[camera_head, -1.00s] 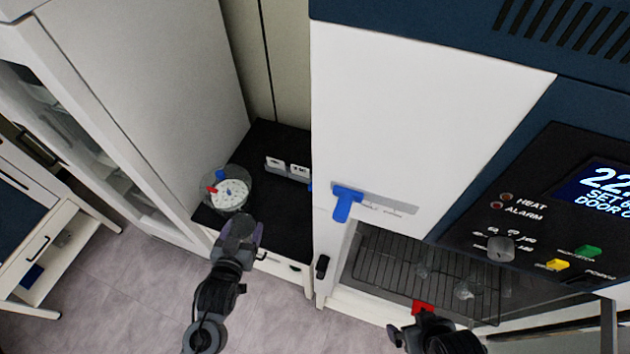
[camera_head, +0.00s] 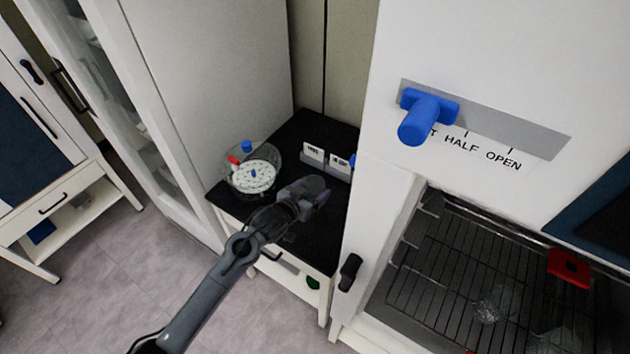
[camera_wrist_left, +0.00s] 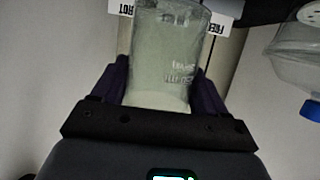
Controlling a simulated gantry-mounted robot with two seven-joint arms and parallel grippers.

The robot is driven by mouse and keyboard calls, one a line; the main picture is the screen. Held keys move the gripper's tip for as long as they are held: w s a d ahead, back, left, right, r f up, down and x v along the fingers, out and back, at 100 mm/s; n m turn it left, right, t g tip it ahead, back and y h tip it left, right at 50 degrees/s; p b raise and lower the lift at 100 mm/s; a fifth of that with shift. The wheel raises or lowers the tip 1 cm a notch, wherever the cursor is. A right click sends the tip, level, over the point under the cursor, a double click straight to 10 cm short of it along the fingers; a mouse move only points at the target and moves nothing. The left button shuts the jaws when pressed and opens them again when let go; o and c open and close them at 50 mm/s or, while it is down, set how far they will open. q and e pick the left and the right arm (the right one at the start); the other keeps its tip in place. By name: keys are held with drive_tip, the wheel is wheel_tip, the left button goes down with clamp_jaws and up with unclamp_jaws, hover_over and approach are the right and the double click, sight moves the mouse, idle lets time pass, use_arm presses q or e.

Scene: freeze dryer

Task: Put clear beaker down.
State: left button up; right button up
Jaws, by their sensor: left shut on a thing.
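My left gripper (camera_head: 308,198) is over the black bench top (camera_head: 318,130) in the head view, to the right of the round clear vessel. In the left wrist view, the clear beaker (camera_wrist_left: 170,52) stands between the two dark fingers, which are shut on it. It has white markings on its side. In the head view the beaker is mostly hidden or too faint to make out, and I cannot tell whether its base touches the bench. My right gripper is not in view.
A round clear vessel (camera_head: 238,182) with a white perforated disc and red and blue fittings stands on the bench's left. Label holders (camera_head: 313,155) stand behind the gripper. The white cabinet with the blue lever (camera_head: 428,115) and wire rack (camera_head: 450,260) borders the right.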

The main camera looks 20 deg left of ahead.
use_arm(q)
drive_tip(key=shift+w+a+f+b, duration=0.1)
drive_tip(key=shift+w+f+b, duration=0.4)
drive_tip(key=shift+f, duration=0.1)
drive_tip(key=shift+w+f+b, duration=0.1)
drive_tip(key=shift+f+b, duration=0.8)
drive_tip(key=shift+f, duration=3.95)
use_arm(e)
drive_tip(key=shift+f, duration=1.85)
use_arm(q)
drive_tip(key=shift+f, duration=0.2)
drive_tip(key=o, duration=1.2)
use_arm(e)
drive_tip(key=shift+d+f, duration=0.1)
use_arm(q)
drive_tip(key=shift+r, duration=0.15)
